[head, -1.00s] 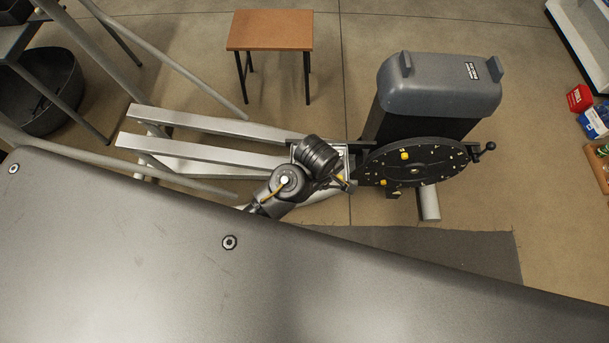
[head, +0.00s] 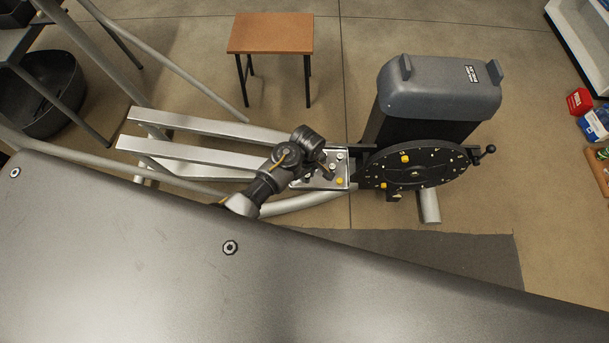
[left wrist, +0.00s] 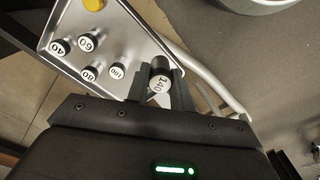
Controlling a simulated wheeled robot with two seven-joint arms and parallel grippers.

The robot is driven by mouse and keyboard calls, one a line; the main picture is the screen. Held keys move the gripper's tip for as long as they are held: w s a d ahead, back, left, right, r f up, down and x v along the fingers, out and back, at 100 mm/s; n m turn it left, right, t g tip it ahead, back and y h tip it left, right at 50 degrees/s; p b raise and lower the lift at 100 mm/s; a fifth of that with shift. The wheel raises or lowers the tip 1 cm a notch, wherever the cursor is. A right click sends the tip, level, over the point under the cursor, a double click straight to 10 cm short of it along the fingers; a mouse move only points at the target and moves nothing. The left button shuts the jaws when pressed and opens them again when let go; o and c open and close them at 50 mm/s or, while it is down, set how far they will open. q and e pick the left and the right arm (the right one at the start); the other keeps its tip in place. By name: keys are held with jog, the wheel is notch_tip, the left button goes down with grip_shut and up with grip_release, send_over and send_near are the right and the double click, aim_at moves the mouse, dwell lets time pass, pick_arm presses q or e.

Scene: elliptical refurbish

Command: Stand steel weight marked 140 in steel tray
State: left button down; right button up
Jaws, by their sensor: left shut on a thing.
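The steel tray (head: 346,169) sits beside the black dial disc, and its bare floor shows in the left wrist view (left wrist: 125,38). My left gripper (head: 325,172) is at the tray, pointing down. In the left wrist view its fingers (left wrist: 159,92) are shut on the steel weight marked 140 (left wrist: 158,78), one finger on each side. The weight is at the tray's near corner; whether its base touches the tray floor is hidden. My right gripper is in neither view.
Weights marked 40 (left wrist: 61,47), 60 (left wrist: 86,43), 80 (left wrist: 90,73) and 100 (left wrist: 117,71) stand in the tray. A yellow knob-like piece (head: 339,181) is at one end. The dial disc (head: 415,168) stands close on the right.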

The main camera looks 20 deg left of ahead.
pick_arm(q)
jog(key=shift+w+a+f, duration=0.25)
jog(key=shift+w+f, duration=0.2)
jog(key=shift+f, duration=0.2)
jog(key=shift+w+a+f, duration=0.25)
jog(key=shift+w+f, duration=0.2)
jog(key=shift+f, duration=0.15)
jog(key=shift+f+b, duration=0.6)
jog(key=shift+f, duration=0.9)
jog(key=c, duration=1.5)
grip_release()
